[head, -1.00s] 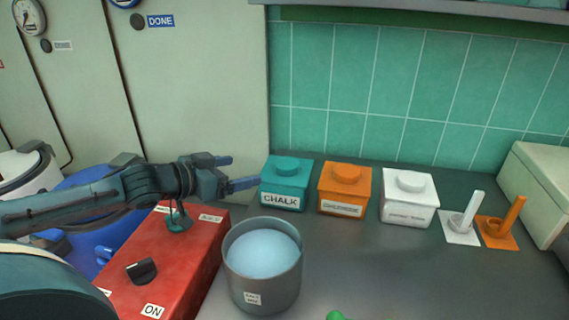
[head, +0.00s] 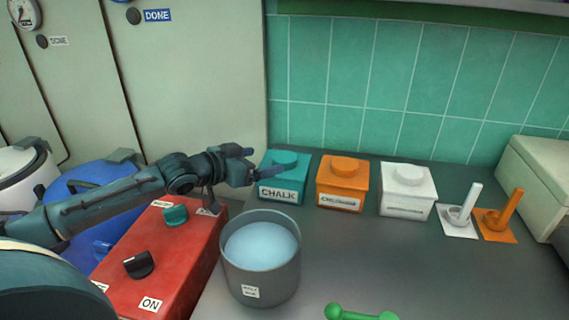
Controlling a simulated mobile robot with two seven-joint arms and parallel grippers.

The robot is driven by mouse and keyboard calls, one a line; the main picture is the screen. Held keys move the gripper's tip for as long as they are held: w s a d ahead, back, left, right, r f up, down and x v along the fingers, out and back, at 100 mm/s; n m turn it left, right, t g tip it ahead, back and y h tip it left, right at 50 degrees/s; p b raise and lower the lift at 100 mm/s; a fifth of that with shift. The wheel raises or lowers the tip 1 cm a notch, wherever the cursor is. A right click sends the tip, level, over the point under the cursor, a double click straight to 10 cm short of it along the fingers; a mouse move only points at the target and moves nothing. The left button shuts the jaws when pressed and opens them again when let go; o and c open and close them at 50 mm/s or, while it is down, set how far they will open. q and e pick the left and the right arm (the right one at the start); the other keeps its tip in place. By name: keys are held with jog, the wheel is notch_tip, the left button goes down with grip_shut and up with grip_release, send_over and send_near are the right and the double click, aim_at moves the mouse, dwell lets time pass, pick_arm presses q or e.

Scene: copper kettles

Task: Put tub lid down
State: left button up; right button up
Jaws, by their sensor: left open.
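Three lidded tubs stand in a row along the tiled wall. The teal tub (head: 282,190) is labelled CHALK, the orange tub (head: 341,188) is in the middle and the white tub (head: 407,197) is at the right. Each tub has its lid on: the teal lid (head: 286,160), the orange lid (head: 345,166) and the white lid (head: 408,174). My left gripper (head: 268,163) is open, with no lid seen in it. Its fingers point right, close by the teal tub and partly in front of it. Whether they touch it is unclear. My right gripper is not in view.
A grey pot (head: 261,280) of pale blue liquid stands in front of the tubs. A red box (head: 170,262) with knobs is at the left. White (head: 459,222) and orange (head: 496,224) scoops stand on mats at the right. A green object (head: 360,314) lies at the front edge.

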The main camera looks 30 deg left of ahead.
aim_at(280, 158)
pick_arm(q)
jog(key=shift+d+x, duration=0.15)
jog(key=shift+x, duration=1.35)
jog(key=shift+d+x, duration=0.1)
jog(key=shift+x, duration=1.4)
jog(key=shift+s, duration=0.1)
jog(key=c, duration=1.2)
